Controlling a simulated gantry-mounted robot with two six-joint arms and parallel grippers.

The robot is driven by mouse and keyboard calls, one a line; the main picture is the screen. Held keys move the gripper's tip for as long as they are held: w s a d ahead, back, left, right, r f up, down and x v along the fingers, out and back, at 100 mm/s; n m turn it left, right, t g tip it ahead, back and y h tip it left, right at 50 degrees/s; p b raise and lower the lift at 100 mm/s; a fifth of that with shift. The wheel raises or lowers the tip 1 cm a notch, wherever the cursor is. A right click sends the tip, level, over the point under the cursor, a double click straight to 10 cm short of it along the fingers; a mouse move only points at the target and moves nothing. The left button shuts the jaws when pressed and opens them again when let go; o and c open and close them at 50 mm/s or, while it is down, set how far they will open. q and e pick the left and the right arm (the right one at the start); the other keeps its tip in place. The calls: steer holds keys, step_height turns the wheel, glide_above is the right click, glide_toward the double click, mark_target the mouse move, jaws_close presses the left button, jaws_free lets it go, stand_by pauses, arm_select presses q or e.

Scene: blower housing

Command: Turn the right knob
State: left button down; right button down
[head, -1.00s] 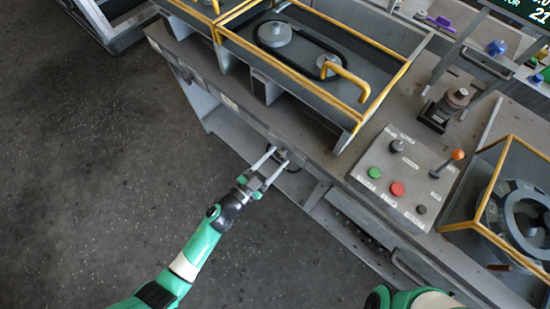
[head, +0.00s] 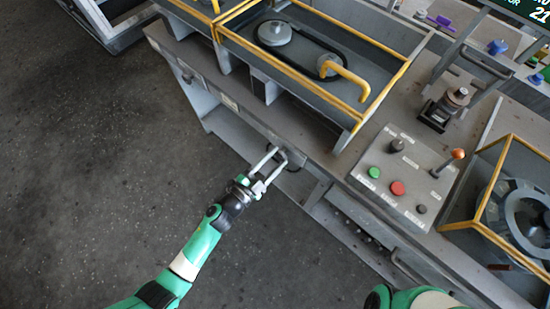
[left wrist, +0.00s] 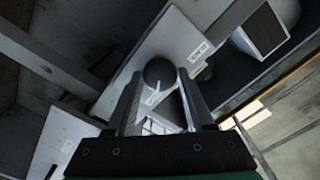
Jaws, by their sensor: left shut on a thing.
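A dark round knob (left wrist: 160,73) sits on a pale grey panel of the bench front, with a small white label below it. My left gripper (head: 278,154) reaches the front face of the grey bench, below the yellow-framed belt box. In the left wrist view, its two dark fingers (left wrist: 158,88) are on either side of the knob and shut on it. In the head view the fingers mostly hide the knob. My right gripper is out of view; only a green part of my right arm shows at the bottom edge.
A control panel (head: 409,182) with green and red buttons and an orange-tipped lever stands right of the gripper. The yellow-framed belt box (head: 300,75) is above it. A lower ledge (head: 235,135) runs along the bench. The floor (head: 90,170) at left is clear.

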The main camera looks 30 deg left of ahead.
arm_select(q)
steer(key=shift+c, duration=1.4)
jaws_free()
steer(key=p+v, duration=0.3)
steer(key=v, duration=0.8)
steer(key=shift+s, duration=0.35)
